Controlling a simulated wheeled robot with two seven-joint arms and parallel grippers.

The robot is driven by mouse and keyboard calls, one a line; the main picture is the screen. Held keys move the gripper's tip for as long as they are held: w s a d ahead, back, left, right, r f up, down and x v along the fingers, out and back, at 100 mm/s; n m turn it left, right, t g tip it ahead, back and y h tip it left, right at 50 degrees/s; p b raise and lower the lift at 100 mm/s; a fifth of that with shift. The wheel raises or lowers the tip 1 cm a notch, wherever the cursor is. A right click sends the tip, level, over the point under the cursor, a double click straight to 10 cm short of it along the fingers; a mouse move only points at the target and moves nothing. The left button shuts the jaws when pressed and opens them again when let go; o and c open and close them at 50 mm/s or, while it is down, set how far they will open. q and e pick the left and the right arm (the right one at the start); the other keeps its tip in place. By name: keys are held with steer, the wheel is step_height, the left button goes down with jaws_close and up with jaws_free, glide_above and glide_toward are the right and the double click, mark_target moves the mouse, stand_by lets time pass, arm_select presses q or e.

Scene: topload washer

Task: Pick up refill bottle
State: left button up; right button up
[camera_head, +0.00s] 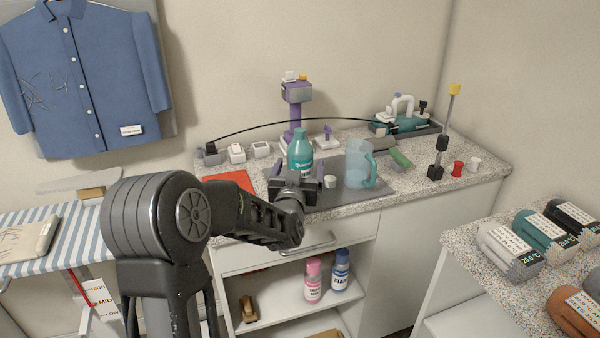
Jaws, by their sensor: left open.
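A teal bottle (301,146) with a white label stands upright on a dark grey mat (375,190) on the speckled counter; it is the bottle nearest my gripper, and its label is too small to read surely. My left gripper (298,170) is open, low over the counter, with its fingers pointing toward the bottle. One finger shows to each side of the bottle's lower part. The gripper body hides the bottle's base, and I cannot tell whether the fingers touch it. My right gripper is not in view.
A clear jug (357,165) with a teal handle stands right of the bottle, and a small white cap (330,182) lies between them. A purple device (297,105) stands behind. A black cable arches over the back. Pink (313,280) and blue (340,271) bottles stand on the shelf below.

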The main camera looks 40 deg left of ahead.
mark_target(299, 133)
arm_select(q)
steer(key=shift+w+a, duration=0.25)
steer(key=shift+w, duration=0.15)
steer(key=shift+c, duration=0.6)
steer(key=c, duration=1.7)
step_height(299, 133, up, 10)
steer(key=shift+r, duration=0.1)
